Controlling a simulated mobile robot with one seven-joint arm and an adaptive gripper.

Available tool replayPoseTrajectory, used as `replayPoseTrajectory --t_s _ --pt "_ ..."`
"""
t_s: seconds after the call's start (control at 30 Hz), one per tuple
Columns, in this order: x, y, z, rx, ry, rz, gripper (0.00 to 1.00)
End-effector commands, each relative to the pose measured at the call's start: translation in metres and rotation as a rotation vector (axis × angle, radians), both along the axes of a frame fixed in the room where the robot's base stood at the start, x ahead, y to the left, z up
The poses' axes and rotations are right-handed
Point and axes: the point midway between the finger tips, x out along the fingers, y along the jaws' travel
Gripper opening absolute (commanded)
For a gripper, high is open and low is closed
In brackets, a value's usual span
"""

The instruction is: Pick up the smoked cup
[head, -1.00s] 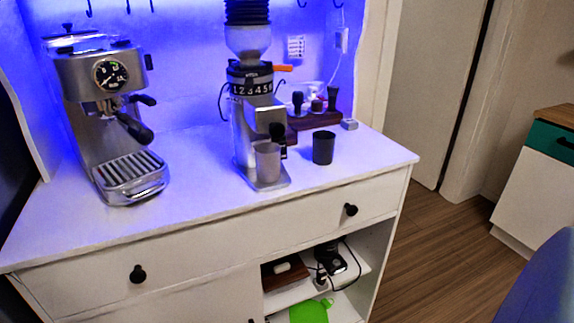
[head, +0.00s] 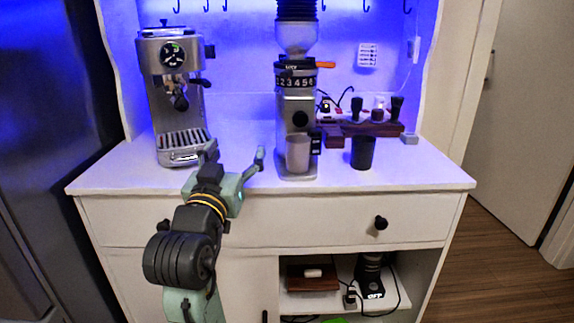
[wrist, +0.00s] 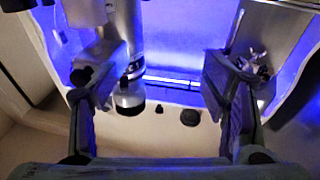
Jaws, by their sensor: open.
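A dark smoked cup (head: 362,153) stands upright on the white counter, right of the grinder. A lighter grey cup (head: 298,154) sits under the grinder's spout. My gripper (head: 236,157) is open and empty at the counter's front, between the espresso machine and the grinder. It is left of both cups and apart from them. In the wrist view my gripper's (wrist: 163,85) fingers stand wide apart with nothing held between them. A small dark round shape (wrist: 190,117) shows beyond them; I cannot tell whether it is the smoked cup.
The espresso machine (head: 175,95) stands at the left and the grinder (head: 296,110) in the middle of the counter (head: 425,177). A wooden stand (head: 375,129) with dark-handled tools is behind the smoked cup. The counter right of the cup is clear.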

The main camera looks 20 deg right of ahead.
Motion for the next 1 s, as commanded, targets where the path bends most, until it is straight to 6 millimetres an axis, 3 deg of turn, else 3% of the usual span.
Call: replayPoseTrajectory --t_s 0.03,0.1,0.2,0.4,1.0 --pt "-0.005 -0.029 -0.016 0.031 0.042 -0.072 0.68" --pt "-0.011 -0.055 -0.031 0.066 0.086 -0.142 0.68" --pt "-0.015 -0.078 -0.042 0.096 0.122 -0.197 0.68" --pt "0.007 -0.102 -0.044 0.103 0.132 -0.212 0.68" --pt "0.058 -0.147 -0.039 0.102 0.129 -0.206 0.68"
